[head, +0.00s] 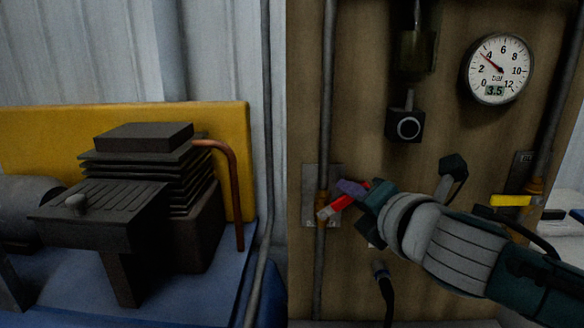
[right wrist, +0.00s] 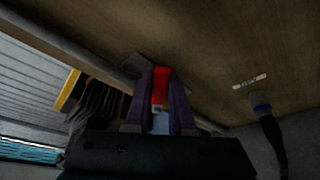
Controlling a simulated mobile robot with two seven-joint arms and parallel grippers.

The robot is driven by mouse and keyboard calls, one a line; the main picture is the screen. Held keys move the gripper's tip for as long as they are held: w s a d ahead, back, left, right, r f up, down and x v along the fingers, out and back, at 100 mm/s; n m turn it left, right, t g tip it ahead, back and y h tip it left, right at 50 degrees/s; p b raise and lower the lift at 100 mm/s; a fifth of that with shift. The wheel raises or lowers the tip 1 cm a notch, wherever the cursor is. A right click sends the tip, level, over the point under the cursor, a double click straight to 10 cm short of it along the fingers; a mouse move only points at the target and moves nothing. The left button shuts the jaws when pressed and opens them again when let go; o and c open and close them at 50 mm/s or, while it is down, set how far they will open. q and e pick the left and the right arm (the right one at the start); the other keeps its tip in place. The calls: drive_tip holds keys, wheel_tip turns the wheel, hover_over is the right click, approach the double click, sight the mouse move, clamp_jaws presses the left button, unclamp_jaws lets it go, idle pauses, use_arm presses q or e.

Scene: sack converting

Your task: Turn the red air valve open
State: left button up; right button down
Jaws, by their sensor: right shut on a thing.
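The red air valve handle (head: 336,207) sits on a brass body on the vertical pipe (head: 327,120) at the left of the brown board. It slants up to the right from the pipe. My right gripper (head: 346,198) reaches in from the right, with its purple fingers shut on the red handle. In the right wrist view the red handle (right wrist: 160,88) lies between the two purple fingers (right wrist: 161,100). Part of the handle is hidden by the fingers. My left gripper is in neither view.
A yellow-handled valve (head: 511,200) sits on the right pipe. A round gauge (head: 497,69) shows 3.5 bar. A black regulator block (head: 406,125) is above my arm. A hose (head: 385,285) hangs below. A dark finned compressor (head: 145,190) stands at the left before a yellow panel (head: 60,135).

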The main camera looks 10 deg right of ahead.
sight(323, 180)
drive_tip(key=a+r+n+p, duration=0.1)
drive_tip(key=p, duration=0.1)
drive_tip(key=a+r+n+g+h+p, duration=0.1)
drive_tip(key=n+p, duration=0.1)
drive_tip(key=p, duration=0.1)
drive_tip(key=shift+w+r, duration=0.1)
drive_tip(key=shift+w, duration=0.2)
drive_tip(key=shift+w+a+n+g+h+p, duration=0.15)
drive_tip(key=shift+a+n+g+h+p, duration=0.3)
drive_tip(key=shift+n+h+p, duration=0.45)
drive_tip(key=shift+w+a+n+h, duration=0.15)
drive_tip(key=shift+a+n+h, duration=0.5)
drive_tip(key=shift+n, duration=0.45)
drive_tip(key=shift+g, duration=0.25)
drive_tip(key=c, duration=0.8)
unclamp_jaws()
drive_tip(key=shift+a, duration=0.1)
drive_tip(key=shift+o, duration=0.2)
